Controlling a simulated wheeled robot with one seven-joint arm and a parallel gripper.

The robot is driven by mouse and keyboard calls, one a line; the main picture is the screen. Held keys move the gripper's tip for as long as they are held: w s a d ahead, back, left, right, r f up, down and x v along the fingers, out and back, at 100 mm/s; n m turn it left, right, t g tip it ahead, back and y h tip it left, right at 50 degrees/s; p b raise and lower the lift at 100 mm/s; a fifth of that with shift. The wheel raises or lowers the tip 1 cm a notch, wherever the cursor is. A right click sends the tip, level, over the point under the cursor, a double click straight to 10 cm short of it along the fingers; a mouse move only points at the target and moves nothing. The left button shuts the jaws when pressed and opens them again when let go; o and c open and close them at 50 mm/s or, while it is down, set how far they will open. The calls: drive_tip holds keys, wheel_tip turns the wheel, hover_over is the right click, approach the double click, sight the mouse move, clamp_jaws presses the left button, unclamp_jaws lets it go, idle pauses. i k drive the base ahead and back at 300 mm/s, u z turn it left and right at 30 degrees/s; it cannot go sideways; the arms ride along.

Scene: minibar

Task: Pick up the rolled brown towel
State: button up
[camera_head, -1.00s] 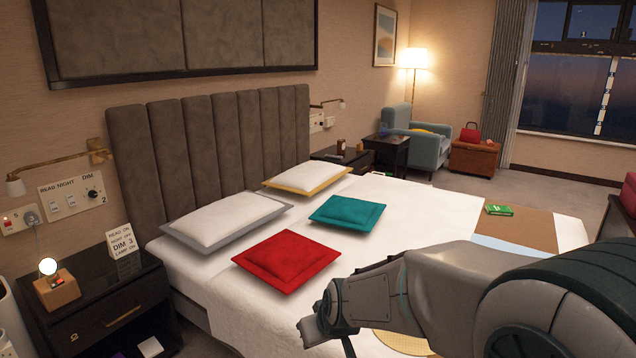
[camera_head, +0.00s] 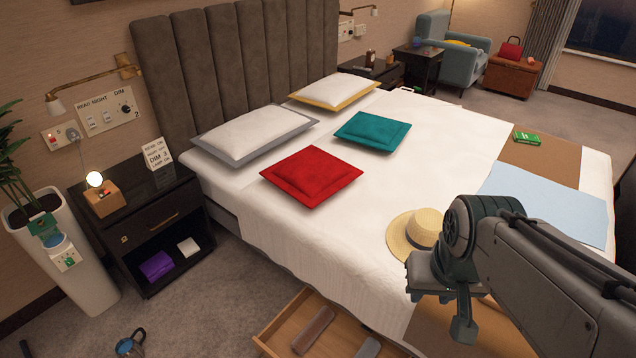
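A rolled brown towel (camera_head: 313,330) lies in an open wooden drawer (camera_head: 284,326) at the bottom of the view, beside the bed. A second, greyer roll (camera_head: 368,347) lies to its right and is cut off by the picture's lower edge. My gripper (camera_head: 452,306) is at the lower right, in front of the bed's side and to the right of the drawer, apart from the towel. One dark finger points down. The view does not show clearly whether the gripper is open or shut.
A black nightstand (camera_head: 150,235) and a white planter (camera_head: 65,265) stand left.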

sight(310, 333)
drive_tip(key=u, duration=0.1)
drive_tip(key=k, duration=0.4)
drive_tip(key=u, duration=0.8)
